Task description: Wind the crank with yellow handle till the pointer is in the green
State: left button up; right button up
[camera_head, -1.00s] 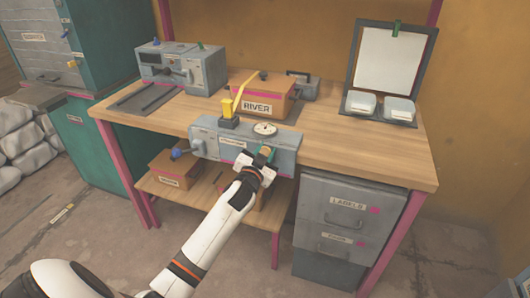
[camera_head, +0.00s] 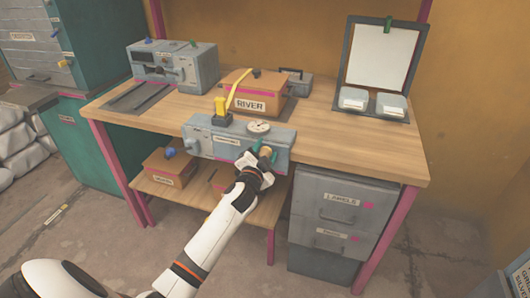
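The grey press box (camera_head: 222,139) sits at the front edge of the wooden bench. A round white dial (camera_head: 258,126) is on its top; its pointer and green zone are too small to read. A yellow upright block (camera_head: 220,107) stands on a dark base on the box's top left. My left gripper (camera_head: 262,163) is at the right part of the box's front face, beside a small tan and green part (camera_head: 266,152). It partly covers this part, and I cannot tell whether the fingers are shut on it. No yellow crank handle shows clearly there. My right gripper is out of view.
A brown box labelled RIVER (camera_head: 250,105) stands just behind the press. A grey machine (camera_head: 200,68) is at the back left, a framed white panel (camera_head: 383,58) at the back right. Grey drawers (camera_head: 335,205) stand below. The bench's right part (camera_head: 350,150) is clear.

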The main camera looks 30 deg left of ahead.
pick_arm(q)
jog(key=shift+d, duration=0.1)
jog(key=v, duration=1.2)
jog(key=shift+f, duration=0.1)
jog(key=s+d+f+g+h+p, duration=0.1)
jog(key=s+f+g, duration=0.15)
jog(key=f, duration=0.75)
jog(key=s+d+f+n+g+h+p, duration=0.15)
jog(key=s+f, duration=0.25)
jog(key=f, duration=0.6)
jog(key=s+d+f+g+h, duration=0.1)
jog(key=s+d+f+g, duration=0.15)
jog(key=f, duration=0.85)
jog(key=s+d+f+g+p, duration=0.1)
jog(key=s+f+g, duration=0.2)
jog(key=s+f, duration=0.3)
jog(key=s+d+f+n+g, duration=0.1)
jog(key=s+f, duration=0.5)
jog(key=s, duration=1.1)
jog(key=s+d+f+n+g+p, duration=0.1)
jog(key=s+d+f+g, duration=0.1)
jog(key=s+f+g, duration=0.4)
jog(key=s+h, duration=0.1)
jog(key=s, duration=0.4)
jog(key=shift+s+d+f+p, duration=0.3)
jog(key=shift+s, duration=0.1)
